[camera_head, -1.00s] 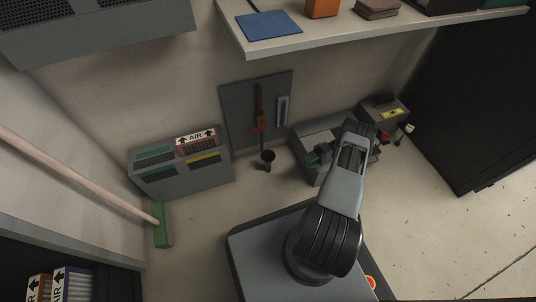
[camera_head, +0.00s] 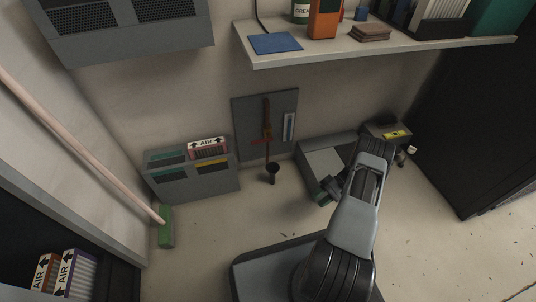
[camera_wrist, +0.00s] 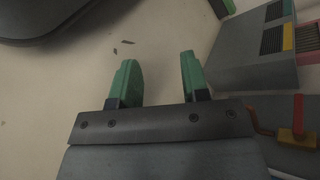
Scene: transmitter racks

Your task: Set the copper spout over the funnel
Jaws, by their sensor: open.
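The copper spout (camera_head: 267,125) is a thin brown pipe on a grey wall panel (camera_head: 246,112), with a red part (camera_head: 262,141) across it. A copper pipe (camera_wrist: 252,122) and a red upright piece (camera_wrist: 298,115) also show at the right edge of the wrist view. The dark funnel (camera_head: 272,168) stands below the panel near the spout's lower end; I cannot tell whether they line up. My gripper (camera_head: 329,191) is to the right of the funnel, apart from it. In the wrist view its green fingers (camera_wrist: 160,75) are open and empty above bare floor.
A grey slotted box (camera_head: 193,182) with an AIR filter stands left of the panel. A grey unit (camera_head: 325,158) stands close behind my gripper. A shelf (camera_head: 370,48) juts out above. A green-headed broom (camera_head: 165,228) leans at left.

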